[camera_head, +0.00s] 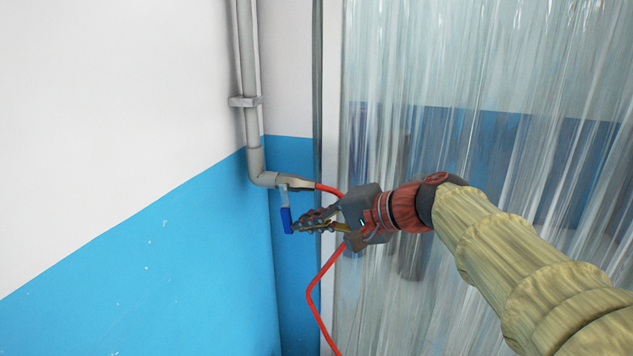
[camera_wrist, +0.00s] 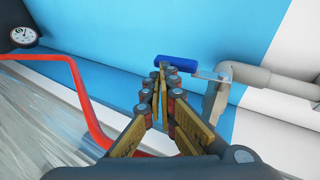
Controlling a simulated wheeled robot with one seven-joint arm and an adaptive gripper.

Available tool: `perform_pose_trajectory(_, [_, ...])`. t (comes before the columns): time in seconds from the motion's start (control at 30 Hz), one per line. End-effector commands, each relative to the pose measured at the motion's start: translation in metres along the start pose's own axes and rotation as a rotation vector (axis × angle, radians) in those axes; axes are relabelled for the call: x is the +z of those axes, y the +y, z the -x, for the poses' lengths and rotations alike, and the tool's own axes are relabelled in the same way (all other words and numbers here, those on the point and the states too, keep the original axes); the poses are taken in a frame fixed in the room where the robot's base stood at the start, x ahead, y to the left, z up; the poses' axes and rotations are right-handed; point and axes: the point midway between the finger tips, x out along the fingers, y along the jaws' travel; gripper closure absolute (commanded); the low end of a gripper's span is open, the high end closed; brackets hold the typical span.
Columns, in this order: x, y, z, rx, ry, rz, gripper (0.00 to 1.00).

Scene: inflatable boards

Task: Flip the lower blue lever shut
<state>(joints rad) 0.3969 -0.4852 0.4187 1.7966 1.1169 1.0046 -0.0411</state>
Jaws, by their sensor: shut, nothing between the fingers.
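The blue lever (camera_head: 286,220) hangs down from the grey pipe's valve at the wall corner in the head view. In the wrist view the blue lever (camera_wrist: 164,63) lies across the picture just beyond the fingertips, its metal stem running right to the valve (camera_wrist: 222,84). My gripper (camera_head: 298,226) is shut and empty, with its tips beside the lever's blue grip. In the wrist view the tips of my gripper (camera_wrist: 162,70) are close to the blue grip; I cannot tell whether they touch. Only one blue lever shows.
A grey pipe (camera_head: 251,100) runs down the wall and bends to the valve. A red hose (camera_head: 312,290) leaves the valve, passes behind my gripper and hangs down. A clear strip curtain (camera_head: 450,90) stands to the right, behind my arm. A round gauge (camera_wrist: 23,36) shows at upper left.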

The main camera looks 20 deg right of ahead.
Motion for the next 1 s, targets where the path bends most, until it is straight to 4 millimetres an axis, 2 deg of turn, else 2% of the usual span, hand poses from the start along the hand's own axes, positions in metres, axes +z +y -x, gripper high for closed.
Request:
perform_pose_trajectory(0.3, [0.0023, 0.0019, -0.0081, 0.001, -0.001, -0.001, 1.0])
perform_pose_trajectory(1.0, [0.0014, 0.0016, -0.0098, 0.001, -0.001, -0.001, 1.0])
